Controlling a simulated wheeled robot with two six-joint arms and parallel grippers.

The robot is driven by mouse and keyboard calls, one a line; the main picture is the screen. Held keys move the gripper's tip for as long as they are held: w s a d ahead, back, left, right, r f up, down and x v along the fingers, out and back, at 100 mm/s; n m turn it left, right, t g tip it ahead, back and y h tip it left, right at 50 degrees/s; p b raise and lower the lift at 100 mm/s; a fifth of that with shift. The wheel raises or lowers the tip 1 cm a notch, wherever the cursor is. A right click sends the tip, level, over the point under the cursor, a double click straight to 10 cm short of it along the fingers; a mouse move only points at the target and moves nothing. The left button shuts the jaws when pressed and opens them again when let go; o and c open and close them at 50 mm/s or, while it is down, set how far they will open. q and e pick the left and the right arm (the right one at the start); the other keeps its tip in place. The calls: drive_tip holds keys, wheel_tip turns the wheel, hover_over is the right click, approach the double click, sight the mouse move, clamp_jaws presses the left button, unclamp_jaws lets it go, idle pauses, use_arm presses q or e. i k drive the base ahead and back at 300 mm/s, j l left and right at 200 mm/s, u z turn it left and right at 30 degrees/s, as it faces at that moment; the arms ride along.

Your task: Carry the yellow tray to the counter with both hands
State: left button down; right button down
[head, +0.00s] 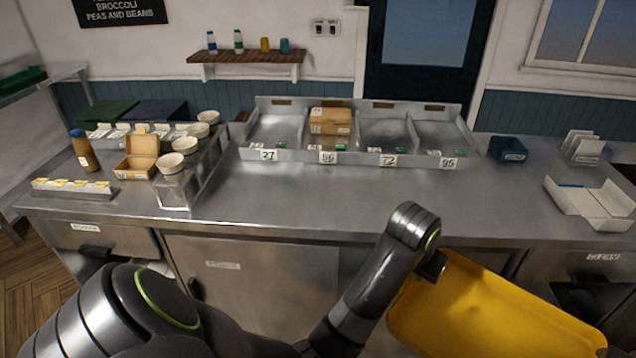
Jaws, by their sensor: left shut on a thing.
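The yellow tray (480,312) is at the lower right of the head view, in front of the counter and partly cut off by the bottom edge. It looks empty and sits at a slant in the picture. My left gripper (434,268) is shut on the tray's far left corner, at the rim. The fingertips are small and dark, partly hidden by the wrist. My right gripper is not in view. The steel counter (330,205) runs across the view beyond the tray.
The counter's front middle is bare. A divided bin rack (300,156) with a cardboard box (330,121) stands at the back. A white open carton (590,205) and blue box (508,149) stand right.

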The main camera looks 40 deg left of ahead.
sight(329, 195)
drive_tip(key=u, duration=1)
drive_tip(key=i+u, duration=0.25)
drive_tip(key=i, duration=0.75)
